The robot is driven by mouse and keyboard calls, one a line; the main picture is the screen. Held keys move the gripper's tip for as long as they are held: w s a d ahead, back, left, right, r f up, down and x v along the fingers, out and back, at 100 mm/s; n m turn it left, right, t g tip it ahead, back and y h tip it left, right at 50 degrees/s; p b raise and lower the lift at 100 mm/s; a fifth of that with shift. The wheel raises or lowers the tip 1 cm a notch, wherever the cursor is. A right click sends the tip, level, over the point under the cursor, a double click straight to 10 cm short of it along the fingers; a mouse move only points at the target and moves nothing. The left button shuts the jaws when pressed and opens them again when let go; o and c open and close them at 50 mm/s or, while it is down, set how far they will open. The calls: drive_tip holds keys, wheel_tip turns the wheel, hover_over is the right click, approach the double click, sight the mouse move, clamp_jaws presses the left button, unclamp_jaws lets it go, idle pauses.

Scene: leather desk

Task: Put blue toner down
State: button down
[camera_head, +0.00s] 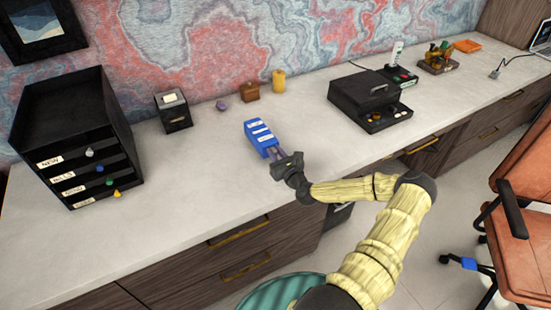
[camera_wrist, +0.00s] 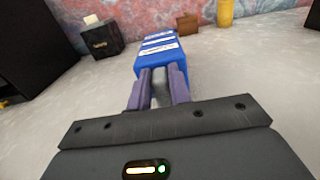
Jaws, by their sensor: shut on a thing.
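The blue toner (camera_head: 260,136) is a long blue block with white labels on top, over the pale desk (camera_head: 190,185) near its middle. My gripper (camera_head: 275,159) reaches it from the front and is shut on its near end. In the wrist view the toner (camera_wrist: 161,58) extends straight ahead from the two fingers of my gripper (camera_wrist: 163,82). I cannot tell whether the toner's underside touches the desk or is slightly above it.
A black drawer organizer (camera_head: 75,135) stands left. Behind the toner are a small black box (camera_head: 173,112), a purple object (camera_head: 221,106), a brown box (camera_head: 249,92) and a yellow cylinder (camera_head: 279,81). A black cash box (camera_head: 362,88) is right. Desk around the toner is clear.

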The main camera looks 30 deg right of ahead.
drive_tip(key=shift+f, duration=1.4)
drive_tip(key=shift+f, duration=0.15)
drive_tip(key=c, duration=1.3)
unclamp_jaws()
drive_tip(key=shift+r, duration=0.2)
drive_tip(key=shift+s+f, duration=0.15)
drive_tip(key=shift+s, duration=0.15)
drive_tip(key=s+b, duration=0.1)
drive_tip(key=s, duration=1)
drive_tip(key=shift+s+d+b, duration=0.2)
drive_tip(key=shift+b, duration=0.2)
